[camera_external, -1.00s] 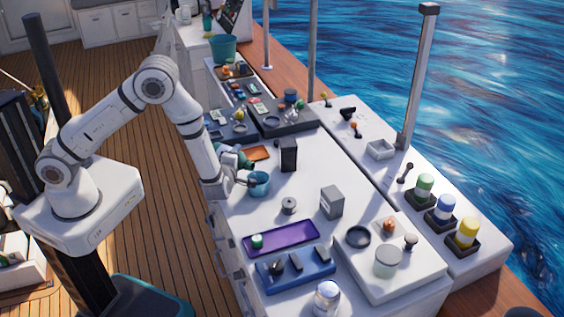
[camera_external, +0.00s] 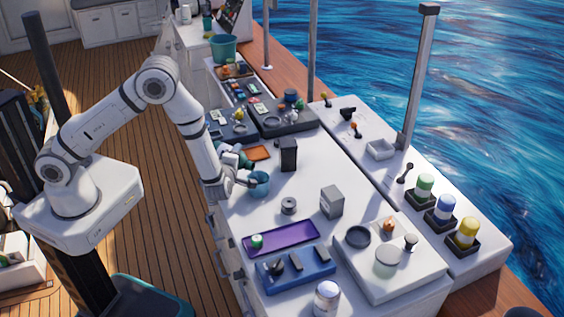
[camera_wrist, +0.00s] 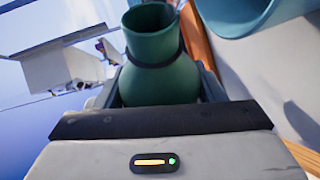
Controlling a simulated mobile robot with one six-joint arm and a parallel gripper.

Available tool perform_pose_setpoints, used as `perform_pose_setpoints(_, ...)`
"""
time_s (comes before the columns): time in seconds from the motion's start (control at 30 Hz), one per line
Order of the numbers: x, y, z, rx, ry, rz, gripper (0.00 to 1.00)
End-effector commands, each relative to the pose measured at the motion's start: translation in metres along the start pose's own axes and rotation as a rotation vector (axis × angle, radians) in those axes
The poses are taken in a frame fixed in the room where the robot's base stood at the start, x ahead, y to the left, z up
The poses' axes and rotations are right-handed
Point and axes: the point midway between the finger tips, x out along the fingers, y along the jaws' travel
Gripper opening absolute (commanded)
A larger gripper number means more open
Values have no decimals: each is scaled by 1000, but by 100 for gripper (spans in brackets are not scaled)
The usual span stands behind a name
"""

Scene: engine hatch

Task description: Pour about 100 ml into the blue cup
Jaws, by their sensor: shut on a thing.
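A dark green bottle (camera_wrist: 158,55) with a flared mouth and a dark band at its neck is between the fingers of my gripper (camera_wrist: 158,85) in the wrist view. My gripper (camera_external: 242,172) is shut on it. In the outside view a little of the green bottle (camera_external: 238,154) shows past my wrist. The blue cup (camera_external: 259,186) stands on the white counter right by my gripper. Its side also shows at the top right of the wrist view (camera_wrist: 235,18), apart from the bottle's mouth. No stream of liquid is visible, and the liquid levels are hidden.
An orange mat (camera_external: 257,153) and a dark box (camera_external: 288,154) lie beyond the cup. A small grey can (camera_external: 289,206), a grey box (camera_external: 331,201) and a purple tray (camera_external: 270,243) are nearer. The counter (camera_external: 305,185) between them is bare.

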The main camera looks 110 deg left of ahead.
Motion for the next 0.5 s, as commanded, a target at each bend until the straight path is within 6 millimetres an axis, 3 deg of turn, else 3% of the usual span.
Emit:
perform_pose_setpoints(0.43,0,2,0,16,5,7,30)
perform_pose_setpoints(0.5,2,-5,0,-16,-3,-6,30)
